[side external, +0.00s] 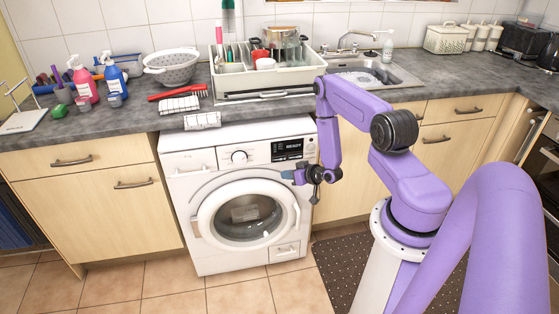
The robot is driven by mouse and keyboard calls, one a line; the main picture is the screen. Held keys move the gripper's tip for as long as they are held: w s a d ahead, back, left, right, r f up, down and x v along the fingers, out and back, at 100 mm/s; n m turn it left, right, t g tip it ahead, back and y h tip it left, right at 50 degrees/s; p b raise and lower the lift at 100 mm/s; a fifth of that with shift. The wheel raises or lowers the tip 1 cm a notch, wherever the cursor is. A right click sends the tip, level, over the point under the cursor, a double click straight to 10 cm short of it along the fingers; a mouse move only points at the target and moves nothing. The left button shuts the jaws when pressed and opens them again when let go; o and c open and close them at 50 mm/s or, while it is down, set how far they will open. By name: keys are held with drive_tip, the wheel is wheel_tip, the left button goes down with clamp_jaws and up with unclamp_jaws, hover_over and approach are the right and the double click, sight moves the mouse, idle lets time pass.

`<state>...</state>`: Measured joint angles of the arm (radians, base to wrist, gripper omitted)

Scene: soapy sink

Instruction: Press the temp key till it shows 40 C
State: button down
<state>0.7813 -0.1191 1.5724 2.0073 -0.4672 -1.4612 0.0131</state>
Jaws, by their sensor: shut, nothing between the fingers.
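A white washing machine (184,181) stands under the grey counter, its round glass door (240,216) shut. Its control panel has a round knob (239,157) and a dark display (287,149) at the upper right with small lit text, perhaps "READY". The temp key and any temperature figure are too small to make out. My gripper (288,175) is shut and empty. It hangs in front of the machine's right side, below the display and near the upper right of the door. Whether it touches the machine cannot be told.
A striped cloth (202,120) hangs over the counter edge above the machine. A dish rack (268,80), sink (366,77), colander (172,66) and spray bottles (84,78) stand on the counter. A dark mat (345,265) lies on the tiled floor, right of the machine.

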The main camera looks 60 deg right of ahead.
sight(274, 163)
drive_tip(key=shift+w+d, duration=1.95)
drive_tip(key=shift+d, duration=0.05)
idle(0.7)
drive_tip(key=shift+w+d, duration=0.3)
drive_tip(key=shift+d, duration=0.05)
drive_tip(key=shift+w+d, duration=0.25)
drive_tip(key=shift+w, duration=0.05)
idle(0.7)
idle(0.4)
drive_tip(key=shift+s+a, duration=0.6)
drive_tip(key=s+a, duration=0.3)
drive_tip(key=shift+s+a, duration=0.25)
drive_tip(key=shift+s, duration=0.05)
